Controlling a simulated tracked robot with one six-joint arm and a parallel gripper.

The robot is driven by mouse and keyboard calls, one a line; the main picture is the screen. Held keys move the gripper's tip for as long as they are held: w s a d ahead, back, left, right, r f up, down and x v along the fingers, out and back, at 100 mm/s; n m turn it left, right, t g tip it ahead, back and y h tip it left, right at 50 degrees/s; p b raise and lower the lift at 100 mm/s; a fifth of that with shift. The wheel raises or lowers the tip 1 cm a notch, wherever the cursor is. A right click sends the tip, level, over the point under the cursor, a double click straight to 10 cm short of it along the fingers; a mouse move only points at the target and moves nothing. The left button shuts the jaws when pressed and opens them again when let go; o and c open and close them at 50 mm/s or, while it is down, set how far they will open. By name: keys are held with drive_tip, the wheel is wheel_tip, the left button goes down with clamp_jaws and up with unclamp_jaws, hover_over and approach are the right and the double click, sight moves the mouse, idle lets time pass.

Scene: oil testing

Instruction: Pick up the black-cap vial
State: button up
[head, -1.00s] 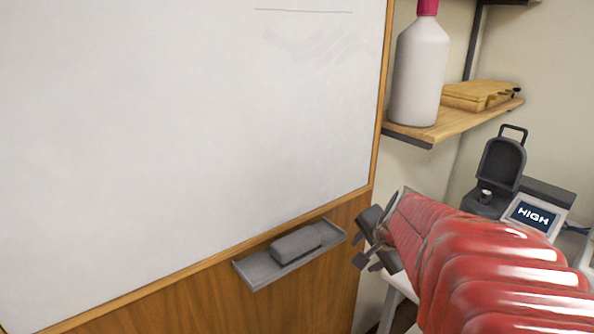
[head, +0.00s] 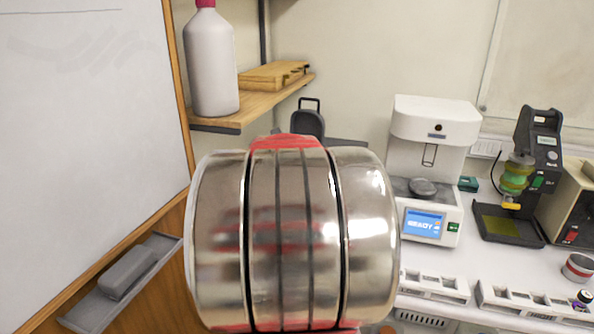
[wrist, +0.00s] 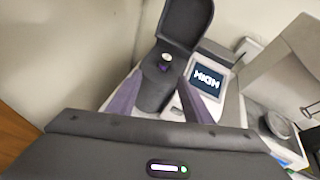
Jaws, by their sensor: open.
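In the wrist view, a small vial (wrist: 166,61) stands upright in the dark analyser (wrist: 154,93) with its lid raised. Its top looks pale with a dark part below; I cannot tell its cap colour for certain. My gripper (wrist: 160,77) is open, its two fingers on either side of the analyser in the picture, with nothing held. The vial lies past the fingertips. In the head view, my arm hides the vial, the gripper and most of the analyser; only the raised lid (head: 308,122) shows. A small dark-topped vial (head: 584,298) shows at the lower right edge.
A white machine (head: 432,135) with a READY screen stands right of my arm. White racks (head: 520,297) line the bench front. A shelf (head: 245,117) with a white bottle (head: 212,62) is at left, above a whiteboard tray (head: 95,312).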

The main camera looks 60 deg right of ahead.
drive_tip(key=shift+s+d+r+m+h, duration=0.15)
drive_tip(key=shift+s+r+m, duration=0.05)
drive_tip(key=shift+m, duration=0.45)
drive_tip(key=shift+s+d+r+m+h, duration=0.15)
drive_tip(key=shift+m, duration=0.5)
drive_tip(key=shift+x, duration=4.35)
drive_tip(key=shift+f, duration=0.15)
drive_tip(key=shift+x, duration=2.5)
drive_tip(key=shift+s+f, duration=0.1)
drive_tip(key=shift+f, duration=0.05)
drive_tip(key=shift+c, duration=0.3)
drive_tip(key=c, duration=1.1)
